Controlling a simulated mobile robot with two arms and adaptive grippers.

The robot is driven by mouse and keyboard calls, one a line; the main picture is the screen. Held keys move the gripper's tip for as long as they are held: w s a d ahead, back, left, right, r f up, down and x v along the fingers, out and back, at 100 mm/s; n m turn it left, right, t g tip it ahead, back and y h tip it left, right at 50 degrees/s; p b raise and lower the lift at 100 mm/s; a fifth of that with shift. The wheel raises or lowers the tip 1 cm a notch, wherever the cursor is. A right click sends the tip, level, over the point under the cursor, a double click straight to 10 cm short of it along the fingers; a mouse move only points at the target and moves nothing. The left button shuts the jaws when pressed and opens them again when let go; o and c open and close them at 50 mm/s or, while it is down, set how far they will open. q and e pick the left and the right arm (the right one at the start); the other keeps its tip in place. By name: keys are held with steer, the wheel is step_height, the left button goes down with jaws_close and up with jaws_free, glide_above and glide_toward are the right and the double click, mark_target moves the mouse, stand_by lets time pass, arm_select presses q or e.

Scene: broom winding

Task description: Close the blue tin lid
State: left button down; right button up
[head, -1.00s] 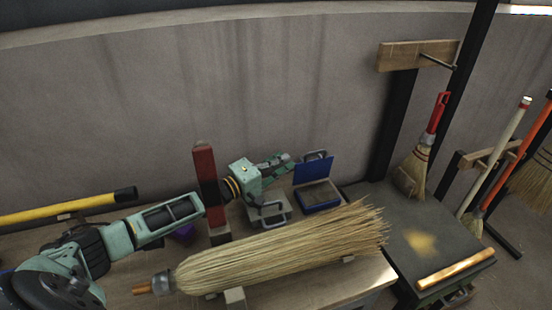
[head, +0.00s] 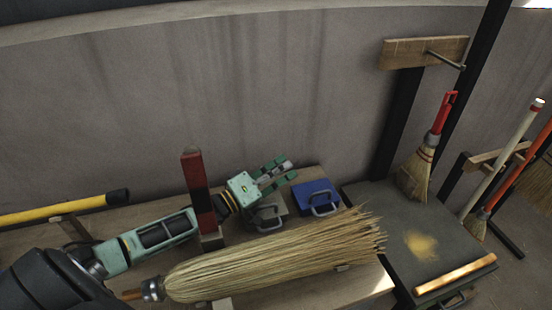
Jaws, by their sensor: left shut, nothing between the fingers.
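The tin's inside is hidden. My left gripper (head: 282,171) is just to the left of the tin, at about the height of the lid or above it. It is shut with nothing held, and it looks apart from the lid. My right gripper is out of view.
A large straw broom head (head: 270,262) lies across the bench in front of the tin. A grey-green tin with a handle (head: 268,215) is below my gripper. A dark table (head: 390,215) stands to the right.

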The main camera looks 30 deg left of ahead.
arm_select(q)
step_height(320, 180, up, 10)
stand_by(0.7)
